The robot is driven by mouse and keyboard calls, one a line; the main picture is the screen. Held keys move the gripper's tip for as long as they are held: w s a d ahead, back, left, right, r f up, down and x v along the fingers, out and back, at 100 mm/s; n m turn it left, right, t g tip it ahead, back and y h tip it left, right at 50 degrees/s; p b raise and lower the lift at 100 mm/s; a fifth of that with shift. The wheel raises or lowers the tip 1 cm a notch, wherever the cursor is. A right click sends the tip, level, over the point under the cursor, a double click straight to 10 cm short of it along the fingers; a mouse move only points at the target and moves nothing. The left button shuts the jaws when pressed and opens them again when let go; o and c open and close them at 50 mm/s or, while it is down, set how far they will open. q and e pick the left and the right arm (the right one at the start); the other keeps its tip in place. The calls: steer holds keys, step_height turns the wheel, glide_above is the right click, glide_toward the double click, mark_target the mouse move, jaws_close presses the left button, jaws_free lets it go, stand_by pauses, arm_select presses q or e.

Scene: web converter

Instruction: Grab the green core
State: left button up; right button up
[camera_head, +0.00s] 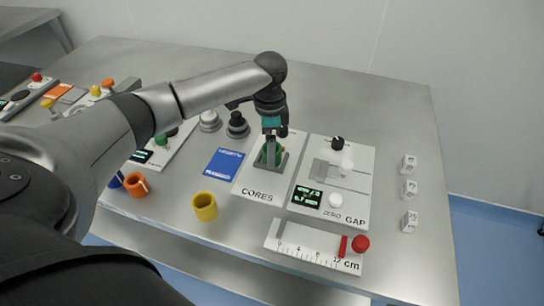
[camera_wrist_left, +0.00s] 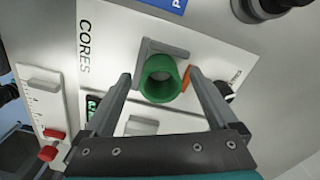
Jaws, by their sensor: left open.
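The green core (camera_wrist_left: 160,78) is a short hollow cylinder on the grey holder of the white CORES panel (camera_wrist_left: 108,60). In the head view the green core (camera_head: 268,152) is partly hidden behind my left gripper (camera_head: 272,140), which points down over the CORES panel (camera_head: 262,194). In the left wrist view my left gripper (camera_wrist_left: 155,76) is open, with one finger on each side of the core and visible gaps. An orange piece (camera_wrist_left: 187,78) shows just beside the core, near the right finger. My right gripper is not in view.
The GAP panel (camera_head: 356,190) stands right of the CORES panel. A ruler strip (camera_head: 300,246) with red knobs is in front. White numbered blocks (camera_head: 408,188) stand at the right.

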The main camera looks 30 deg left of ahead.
arm_select(q)
steer(key=shift+f, duration=0.4)
steer(key=shift+r, duration=0.1)
steer(key=c, duration=1.4)
